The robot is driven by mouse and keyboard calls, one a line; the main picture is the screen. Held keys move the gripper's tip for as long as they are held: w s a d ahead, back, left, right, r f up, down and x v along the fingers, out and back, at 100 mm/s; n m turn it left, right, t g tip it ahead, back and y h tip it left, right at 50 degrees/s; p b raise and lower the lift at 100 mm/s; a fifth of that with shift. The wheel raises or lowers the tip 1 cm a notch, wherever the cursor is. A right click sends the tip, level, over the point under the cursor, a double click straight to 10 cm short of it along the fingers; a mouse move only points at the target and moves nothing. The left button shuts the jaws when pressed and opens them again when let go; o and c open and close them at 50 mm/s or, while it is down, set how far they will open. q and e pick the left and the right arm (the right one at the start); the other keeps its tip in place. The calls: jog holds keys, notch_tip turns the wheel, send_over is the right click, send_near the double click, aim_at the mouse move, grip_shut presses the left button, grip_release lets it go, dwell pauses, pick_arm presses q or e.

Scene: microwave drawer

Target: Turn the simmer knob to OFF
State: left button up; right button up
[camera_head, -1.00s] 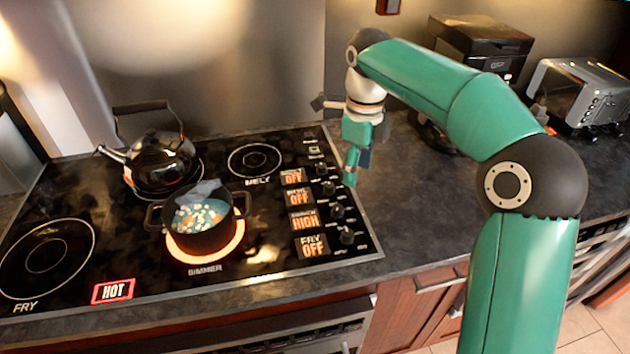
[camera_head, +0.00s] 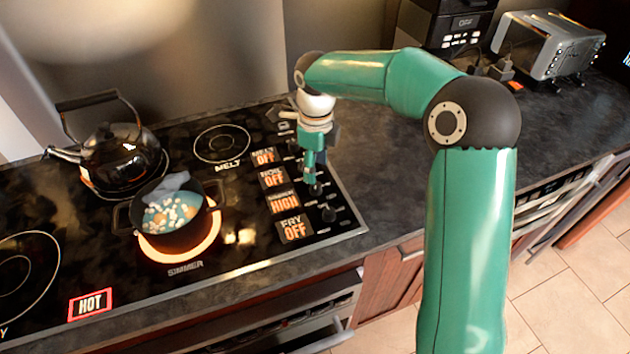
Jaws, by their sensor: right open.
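The simmer knob (camera_head: 316,189) is a small black knob on the right side of the black cooktop. The display (camera_head: 283,202) beside it reads HIGH. My right gripper (camera_head: 310,179) is open and points down at the row of knobs, with its fingertips at the simmer knob. I cannot tell whether they touch it. The gripper hides part of the knob row. My left gripper is not in view.
A dark pot (camera_head: 178,240) with food sits on the glowing simmer burner. A black kettle (camera_head: 120,158) stands behind it. The fry knob (camera_head: 328,213) is just in front of the simmer knob. A toaster (camera_head: 548,45) stands at the back right. Bare counter lies right of the cooktop.

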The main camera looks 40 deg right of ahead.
aim_at(316, 184)
notch_tip(316, 184, down, 6)
jog(key=shift+f+p, duration=0.1)
jog(key=shift+p, duration=0.2)
grip_shut()
jog(key=shift+a, duration=0.1)
